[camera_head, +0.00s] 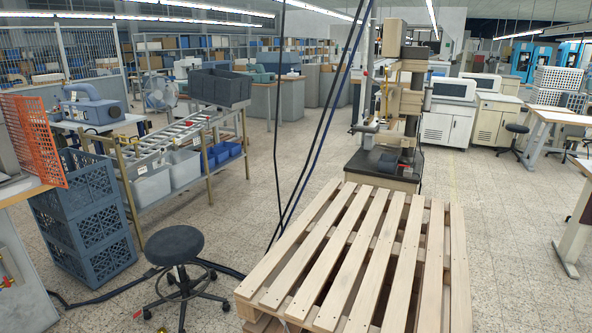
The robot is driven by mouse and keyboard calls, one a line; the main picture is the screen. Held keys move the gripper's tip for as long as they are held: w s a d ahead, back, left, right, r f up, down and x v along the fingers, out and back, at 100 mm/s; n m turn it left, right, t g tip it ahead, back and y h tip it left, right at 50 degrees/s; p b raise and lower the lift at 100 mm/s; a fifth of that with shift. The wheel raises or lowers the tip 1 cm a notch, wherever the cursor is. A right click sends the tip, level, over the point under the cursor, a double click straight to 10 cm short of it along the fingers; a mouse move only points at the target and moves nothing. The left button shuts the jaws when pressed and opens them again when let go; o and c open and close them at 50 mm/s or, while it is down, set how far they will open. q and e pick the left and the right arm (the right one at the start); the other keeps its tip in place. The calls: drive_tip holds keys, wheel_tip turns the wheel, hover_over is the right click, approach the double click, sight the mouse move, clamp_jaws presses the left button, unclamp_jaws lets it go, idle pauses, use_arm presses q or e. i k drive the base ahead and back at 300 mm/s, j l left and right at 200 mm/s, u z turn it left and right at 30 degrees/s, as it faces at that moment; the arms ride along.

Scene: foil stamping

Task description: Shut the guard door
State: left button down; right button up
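An orange mesh panel (36,141), which may be the guard door, stands upright at the left edge. It rises beside the wooden-edged top of a grey cabinet (22,272) that the frame cuts off. What it is mounted on is mostly outside the picture, so I cannot tell how far open it is. Neither of my grippers shows in this view.
A wooden pallet stack (345,265) fills the front middle. A black stool (174,246) and stacked blue crates (84,215) stand near the panel. Dark cables hang above the pallet and run over the floor. Tiled floor is clear on the right (507,235).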

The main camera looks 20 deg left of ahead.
sight(35, 98)
drive_tip(key=i+j+u, duration=0.15)
drive_tip(key=i+u, duration=0.2)
drive_tip(key=u, duration=0.15)
drive_tip(key=i+u, duration=0.45)
drive_tip(key=i+l+u, duration=0.1)
drive_tip(key=i+u, duration=0.15)
drive_tip(key=u, duration=0.25)
drive_tip(key=i+j+u, duration=0.1)
drive_tip(key=i+u, duration=0.2)
drive_tip(key=i, duration=0.25)
drive_tip(key=i+u, duration=0.3)
drive_tip(key=i, duration=0.25)
drive_tip(key=i+z, duration=0.35)
drive_tip(key=i+j+z, duration=0.15)
drive_tip(key=i+z, duration=0.2)
drive_tip(key=i, duration=0.15)
drive_tip(key=i+j+z, duration=0.35)
drive_tip(key=i+l, duration=0.05)
drive_tip(key=l, duration=0.05)
